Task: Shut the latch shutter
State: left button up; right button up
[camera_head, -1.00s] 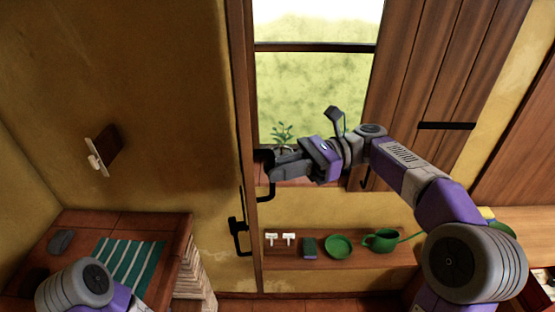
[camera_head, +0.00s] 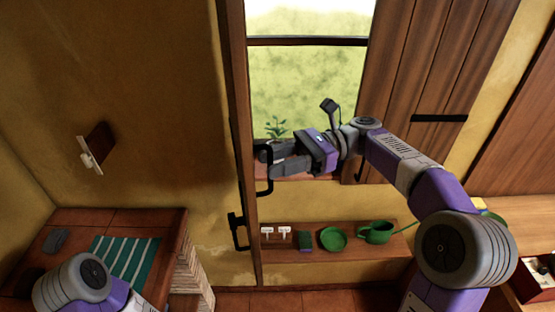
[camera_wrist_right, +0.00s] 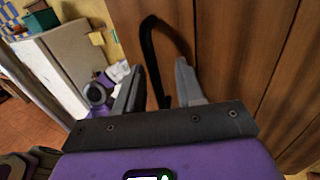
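The left wooden shutter (camera_head: 234,110) stands swung out, nearly edge-on in the head view. It carries a black bar handle (camera_head: 265,187) at the tip of my right gripper (camera_head: 272,160) and a black latch (camera_head: 236,230) lower down. In the right wrist view, the handle (camera_wrist_right: 153,55) runs between the two fingers of my right gripper (camera_wrist_right: 160,88), in front of the shutter's brown planks (camera_wrist_right: 235,50). The fingers are apart, with the handle between them; no firm grip shows. My left arm shows at the lower left of the head view; its gripper is out of view.
The right shutter (camera_head: 415,70) stands open beside the window (camera_head: 310,90). A potted plant (camera_head: 276,128) is on the sill. A striped cloth (camera_head: 125,262) lies on the left counter.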

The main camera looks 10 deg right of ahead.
jog(key=w+d+p, duration=0.1)
jog(key=d, duration=0.6)
jog(key=shift+w+d, duration=0.25)
jog(key=shift+f, duration=0.1)
